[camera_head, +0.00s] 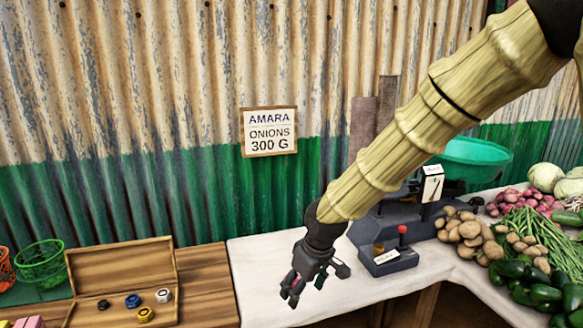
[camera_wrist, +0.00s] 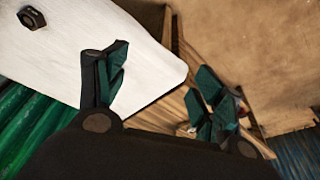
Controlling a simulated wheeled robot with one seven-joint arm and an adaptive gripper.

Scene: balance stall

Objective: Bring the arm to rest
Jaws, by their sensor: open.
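My bamboo-like arm (camera_head: 400,145) reaches down from the upper right across the head view. My gripper (camera_head: 308,286) hangs in front of the white tabletop's (camera_head: 262,262) left part, pointing down and to the left. Its fingers are apart, with nothing seen between them. In the wrist view the open gripper (camera_wrist: 160,82) also shows empty, with the white tabletop (camera_wrist: 95,35) and brown wood behind the fingers. My arm hides part of the dark scale (camera_head: 362,238) and its surroundings.
An open wooden box (camera_head: 120,262) with several hex weights (camera_head: 133,301) stands at left. The scale has a red knob and a teal bowl (camera_head: 472,158). Vegetables (camera_head: 475,235) crowd the right. A sign reading "AMARA ONIONS 300 G" (camera_head: 269,131) hangs on the corrugated wall. A small dark ring-like thing (camera_wrist: 31,17) lies on the tabletop.

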